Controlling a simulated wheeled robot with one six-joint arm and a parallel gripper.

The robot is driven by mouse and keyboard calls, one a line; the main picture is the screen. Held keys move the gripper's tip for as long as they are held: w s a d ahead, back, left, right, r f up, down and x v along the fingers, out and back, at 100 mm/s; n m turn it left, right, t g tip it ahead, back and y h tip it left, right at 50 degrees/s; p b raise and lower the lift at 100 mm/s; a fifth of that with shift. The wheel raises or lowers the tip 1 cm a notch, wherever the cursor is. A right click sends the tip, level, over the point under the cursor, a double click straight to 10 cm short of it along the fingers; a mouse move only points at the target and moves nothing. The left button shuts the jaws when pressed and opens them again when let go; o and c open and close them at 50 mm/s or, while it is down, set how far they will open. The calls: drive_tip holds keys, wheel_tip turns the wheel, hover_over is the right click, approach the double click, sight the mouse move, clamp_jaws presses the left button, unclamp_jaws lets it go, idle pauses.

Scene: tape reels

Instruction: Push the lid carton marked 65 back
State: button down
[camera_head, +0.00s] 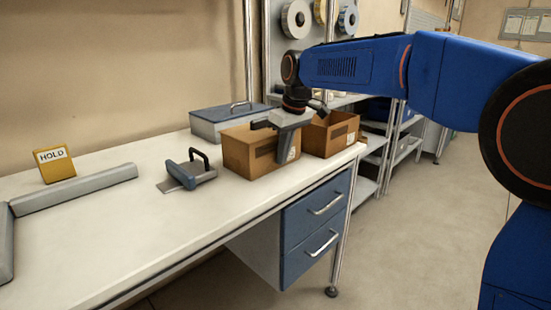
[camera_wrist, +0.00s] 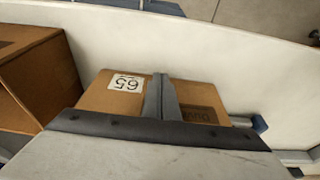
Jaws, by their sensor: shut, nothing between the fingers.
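The carton marked 65 (camera_head: 252,155) is a brown box on the bench, left of a second brown carton (camera_head: 333,133). In the wrist view its labelled face (camera_wrist: 103,98) shows a white label with 65, upside down, and a dark printed patch. My gripper (camera_head: 285,153) is over the right part of this carton in the head view. Its shut, empty fingers (camera_wrist: 160,97) overlap the middle of the labelled face in the wrist view. I cannot tell whether they touch it. The gripper body hides part of the carton.
A grey case with a blue lid (camera_head: 220,117) stands behind the cartons. A blue-grey handled tool (camera_head: 190,172) lies to the left. Farther left are a yellow HOLD sign (camera_head: 54,164) and a grey raised edging (camera_head: 80,188). The bench front between them is clear.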

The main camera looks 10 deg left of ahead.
sight(265, 129)
drive_tip(key=shift+w+a, duration=1.05)
drive_tip(key=shift+a, duration=0.35)
drive_tip(key=shift+w+a, duration=1.1)
drive_tip(key=shift+a, duration=0.25)
drive_tip(key=shift+w+a, duration=1.05)
drive_tip(key=shift+a, duration=0.35)
drive_tip(key=shift+s+d, duration=0.65)
drive_tip(key=shift+d, duration=0.15)
drive_tip(key=shift+s+d, duration=0.6)
drive_tip(key=shift+d, duration=0.2)
drive_tip(key=shift+r, duration=4.95)
drive_tip(key=s+d+f+m+t, duration=0.1)
drive_tip(key=s+d+f+m, duration=0.1)
drive_tip(key=s+d, duration=0.5)
drive_tip(key=s+d+f+m, duration=0.1)
drive_tip(key=s+d, duration=0.3)
drive_tip(key=d, duration=0.7)
drive_tip(key=s+d+f+m+t, duration=0.1)
drive_tip(key=s+d+f+m, duration=0.1)
drive_tip(key=s+d, duration=0.5)
drive_tip(key=s+d+f+m+h, duration=0.1)
drive_tip(key=s+d+f+m, duration=0.1)
drive_tip(key=s+d+f, duration=0.6)
drive_tip(key=s+d+f+m+t+h, duration=0.1)
drive_tip(key=s+d+f+m, duration=0.2)
drive_tip(key=s+d+f, duration=0.5)
drive_tip(key=s+f, duration=0.4)
drive_tip(key=s, duration=0.1)
drive_tip(key=shift+f, duration=0.25)
